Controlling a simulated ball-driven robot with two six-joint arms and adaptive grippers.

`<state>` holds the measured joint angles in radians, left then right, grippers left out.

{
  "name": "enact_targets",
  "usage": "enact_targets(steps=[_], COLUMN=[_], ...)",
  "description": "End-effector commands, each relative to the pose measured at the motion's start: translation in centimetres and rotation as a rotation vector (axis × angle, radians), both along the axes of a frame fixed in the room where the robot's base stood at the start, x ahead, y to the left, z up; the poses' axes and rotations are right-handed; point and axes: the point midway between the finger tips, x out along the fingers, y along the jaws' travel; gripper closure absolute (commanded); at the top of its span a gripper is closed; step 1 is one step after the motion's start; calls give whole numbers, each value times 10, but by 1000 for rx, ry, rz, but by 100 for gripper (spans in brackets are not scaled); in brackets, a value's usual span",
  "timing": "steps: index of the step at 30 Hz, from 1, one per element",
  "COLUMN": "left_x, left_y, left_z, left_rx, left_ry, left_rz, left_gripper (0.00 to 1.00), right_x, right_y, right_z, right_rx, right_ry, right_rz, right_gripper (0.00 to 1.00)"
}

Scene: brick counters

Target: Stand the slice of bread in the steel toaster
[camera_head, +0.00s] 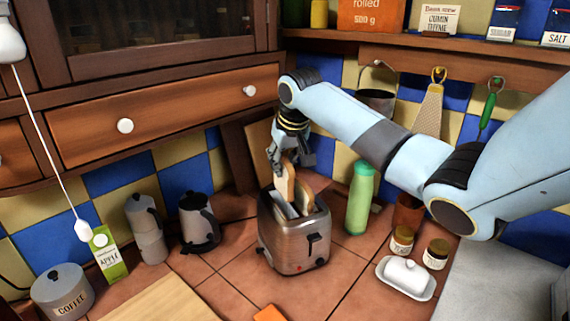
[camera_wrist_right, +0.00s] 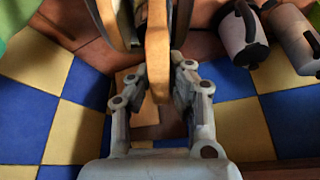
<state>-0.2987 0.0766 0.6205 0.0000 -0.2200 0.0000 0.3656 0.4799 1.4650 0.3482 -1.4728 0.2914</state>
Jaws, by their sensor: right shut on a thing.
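The steel toaster (camera_head: 296,240) stands on the tiled counter in the middle of the head view. A slice of bread (camera_head: 286,184) is upright at the toaster's top, its lower part hidden by the toaster. My right gripper (camera_head: 281,166) is above the toaster and shut on this slice. In the right wrist view the slice (camera_wrist_right: 158,45) runs between the fingers of my right gripper (camera_wrist_right: 158,75), with the toaster's dark top edge beside it. Another bread-coloured piece (camera_head: 303,197) shows in the toaster beside the held slice. My left gripper is not in view.
A green bottle (camera_head: 359,198) stands close right of the toaster. A kettle (camera_head: 199,222) and a moka pot (camera_head: 147,229) stand to its left. A butter dish (camera_head: 406,277) and small jars (camera_head: 436,254) are at front right. A wooden board (camera_head: 163,301) lies at front left.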

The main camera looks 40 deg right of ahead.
Motion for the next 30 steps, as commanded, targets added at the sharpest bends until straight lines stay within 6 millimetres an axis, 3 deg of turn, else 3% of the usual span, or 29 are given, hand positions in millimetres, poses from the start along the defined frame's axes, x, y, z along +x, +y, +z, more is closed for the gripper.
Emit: enact_targets(steps=[12,18,30], left_x=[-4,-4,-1], left_y=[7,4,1], left_z=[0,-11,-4], left_rx=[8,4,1], left_ry=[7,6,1], left_rz=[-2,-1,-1], left_gripper=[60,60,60], right_x=[-1,-1,0], right_y=[1,0,0], right_z=[-33,-48,-52], right_rx=[1,0,0], right_ry=[2,1,0], right_rz=[1,2,1], right_gripper=[100,100,100])
